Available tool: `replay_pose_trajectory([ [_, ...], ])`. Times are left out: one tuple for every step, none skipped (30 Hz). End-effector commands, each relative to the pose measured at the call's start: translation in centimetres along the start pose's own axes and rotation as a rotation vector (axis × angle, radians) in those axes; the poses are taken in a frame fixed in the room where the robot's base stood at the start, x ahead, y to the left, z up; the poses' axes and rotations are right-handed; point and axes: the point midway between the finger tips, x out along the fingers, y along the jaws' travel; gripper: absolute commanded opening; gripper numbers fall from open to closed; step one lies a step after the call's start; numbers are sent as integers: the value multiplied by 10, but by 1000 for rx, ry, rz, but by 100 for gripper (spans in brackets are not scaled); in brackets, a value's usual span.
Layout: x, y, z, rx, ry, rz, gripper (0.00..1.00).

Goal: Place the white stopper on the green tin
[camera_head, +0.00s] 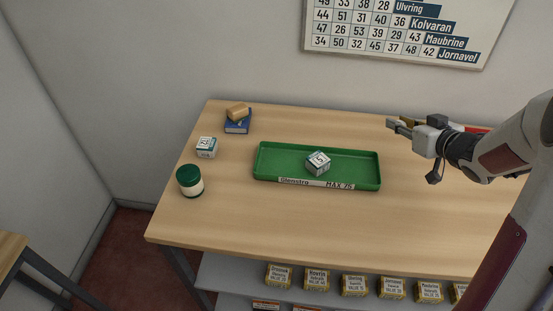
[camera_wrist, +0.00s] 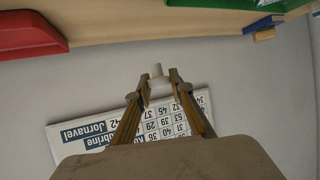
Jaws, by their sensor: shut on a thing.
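My gripper (camera_head: 391,124) is above the right back part of the counter, pointing left. In the wrist view its two fingers (camera_wrist: 159,82) are closed around a small white piece, the white stopper (camera_wrist: 157,70), whose tip shows past the fingertips. I cannot make out the stopper in the head view. The green tin (camera_head: 189,174), dark green on top with a pale band around its side, stands upright at the left front of the counter, far from my gripper. Nothing is seen on its top.
Another small box (camera_head: 206,147) stands behind the tin. A tan block (camera_head: 238,111) lies on a blue book (camera_head: 238,126). A red object (camera_head: 476,130) is partly behind my arm.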

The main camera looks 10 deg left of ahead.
Motion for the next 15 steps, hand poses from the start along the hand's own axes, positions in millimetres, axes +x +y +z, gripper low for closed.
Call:
replay_pose_trajectory([
  [8,-16,-6,-15,1,-30,13],
  [12,-24,-8,-23,1,-45,13],
  [16,-35,-12,-33,1,-65,13],
  [20,-43,-14,-40,1,-80,13],
  [23,-52,-17,-47,1,-96,13],
  [28,-63,-20,-57,0,-116,13],
  [31,-72,-22,-64,0,-132,13],
  [34,-80,-24,-72,0,-146,13],
  [38,-92,-28,-82,0,-167,13],
  [40,-100,-30,-89,0,-182,13],
  [43,-109,-32,-96,0,-198,13],
  [46,-121,-35,-106,0,-218,13],
  [49,-130,-37,-114,0,-234,13],
  [51,-138,-38,-121,0,-248,13],
  [54,-151,-41,-130,-1,-270,13],
])
